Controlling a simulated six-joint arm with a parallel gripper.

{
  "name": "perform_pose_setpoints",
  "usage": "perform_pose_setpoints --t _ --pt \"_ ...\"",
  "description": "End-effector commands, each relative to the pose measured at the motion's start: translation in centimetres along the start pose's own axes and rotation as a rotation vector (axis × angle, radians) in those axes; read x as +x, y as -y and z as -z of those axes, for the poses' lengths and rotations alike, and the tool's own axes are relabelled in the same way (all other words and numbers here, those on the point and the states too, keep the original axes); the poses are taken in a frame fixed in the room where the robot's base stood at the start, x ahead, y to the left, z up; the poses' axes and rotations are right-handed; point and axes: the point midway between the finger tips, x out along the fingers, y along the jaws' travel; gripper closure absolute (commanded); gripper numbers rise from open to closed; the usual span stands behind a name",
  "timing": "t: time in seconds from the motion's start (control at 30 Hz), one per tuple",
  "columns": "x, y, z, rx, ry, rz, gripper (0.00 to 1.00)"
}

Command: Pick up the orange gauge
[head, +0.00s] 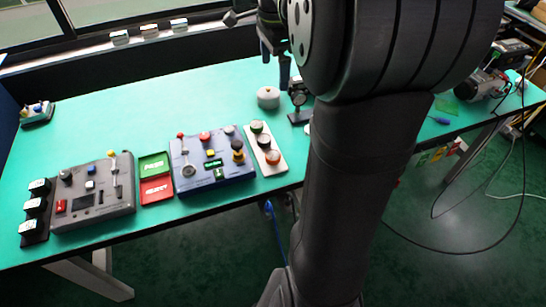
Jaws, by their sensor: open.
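The orange gauge (273,157) is a small round piece with a pale face. It sits at the near end of a white plate (276,167), in line with a dark gauge (264,141) and a green gauge (257,127). My gripper (284,72) shows only in part, above the far side of the table, beyond the gauges and apart from them. It is open and I see nothing held in it. My own arm hides part of the gripper and the table to the right of the plate.
A blue control box (210,172) stands just left of the plate. Green (153,164) and red (157,189) trays and a grey control box (92,205) are further left. A grey lidded pot (268,97) and a black stand (299,113) are behind.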

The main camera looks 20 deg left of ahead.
Motion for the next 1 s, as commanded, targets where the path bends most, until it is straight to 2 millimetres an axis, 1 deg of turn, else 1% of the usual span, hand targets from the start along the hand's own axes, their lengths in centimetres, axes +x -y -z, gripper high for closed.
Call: perform_pose_setpoints --t 0.27,0.3,0.43,0.47,0.77,0.87,0.97,1.0 --pt "0.0 0.0 0.0 0.0 0.0 0.0 0.0" --pt "0.0 0.0 0.0 0.0 0.0 0.0 0.02" --pt "0.0 0.0 0.0 0.0 0.0 0.0 0.28" --pt "0.0 0.0 0.0 0.0 0.0 0.0 0.3" --pt "0.2 0.0 0.0 -0.014 0.0 -0.001 0.3" --pt "0.9 0.1 0.0 -0.088 0.0 -0.001 0.3" --pt "2.3 0.3 0.1 -0.236 0.001 -0.003 0.3" --pt "3.0 0.3 0.1 -0.314 0.002 -0.004 0.3"
